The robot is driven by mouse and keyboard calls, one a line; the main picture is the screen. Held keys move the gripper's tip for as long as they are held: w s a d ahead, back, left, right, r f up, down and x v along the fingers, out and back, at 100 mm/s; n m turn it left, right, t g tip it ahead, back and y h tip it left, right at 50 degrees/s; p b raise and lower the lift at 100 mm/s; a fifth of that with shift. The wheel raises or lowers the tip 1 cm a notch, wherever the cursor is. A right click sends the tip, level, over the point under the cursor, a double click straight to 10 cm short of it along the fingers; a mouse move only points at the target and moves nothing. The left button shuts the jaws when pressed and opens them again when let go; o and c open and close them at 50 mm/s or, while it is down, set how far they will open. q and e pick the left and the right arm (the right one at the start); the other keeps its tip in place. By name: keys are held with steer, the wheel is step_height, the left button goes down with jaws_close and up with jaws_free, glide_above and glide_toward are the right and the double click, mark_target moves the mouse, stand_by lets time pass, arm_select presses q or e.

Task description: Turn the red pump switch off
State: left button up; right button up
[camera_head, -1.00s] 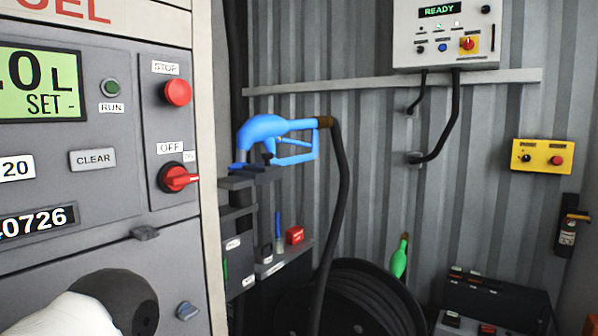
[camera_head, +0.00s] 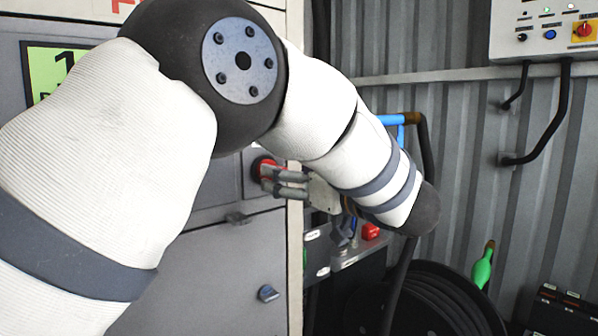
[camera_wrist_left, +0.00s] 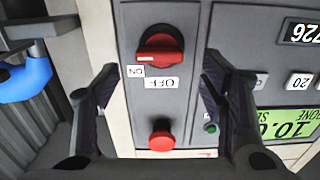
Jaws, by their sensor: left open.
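The red pump switch (camera_wrist_left: 160,48) is a rotary knob on the grey pump panel, which appears upside down in the left wrist view. Its handle lies roughly crosswise, with the ON label (camera_wrist_left: 137,71) by one end and the OFF label (camera_wrist_left: 168,83) to the side. My left gripper (camera_wrist_left: 160,68) is open, its two fingers on either side of the switch in that view; contact cannot be told. In the head view the left gripper (camera_head: 288,182) is at the switch (camera_head: 264,167), partly covering it. My right gripper is not in view.
The red stop button (camera_wrist_left: 161,140) sits on the same panel, with a green run button (camera_wrist_left: 211,128) beside it. A blue fuel nozzle (camera_wrist_left: 25,80) hangs beside the pump. In the head view a hose reel (camera_head: 440,305) stands lower right.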

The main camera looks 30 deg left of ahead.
arm_select(q)
steer(key=x, duration=0.5)
steer(key=shift+w+a, duration=0.2)
steer(key=shift+a, duration=0.15)
steer(key=c, duration=1.2)
